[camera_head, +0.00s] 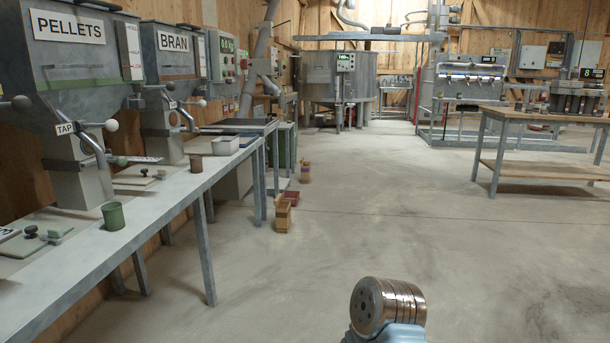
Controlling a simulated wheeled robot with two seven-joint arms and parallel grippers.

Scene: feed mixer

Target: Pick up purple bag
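No bag can be made out for certain. Beside the long bench at the left, several small block-like items stand on the floor. The farthest, a tan and purplish item (305,173), is small and its shape is unclear. A dark red or maroon item (291,197) lies nearer, partly hidden behind a tan item (283,216). Neither of my grippers shows in the head view. A metal cylindrical part with a light blue piece shows at the bottom edge, apart from these items; I cannot tell which part of me it is.
The long grey bench (150,213) runs along the left under the PELLETS hopper (75,75) and BRAN hopper (173,65). It holds a green cup (113,216) and a brown cup (196,164). A wooden-topped table (545,173) stands at the right. The middle floor is clear.

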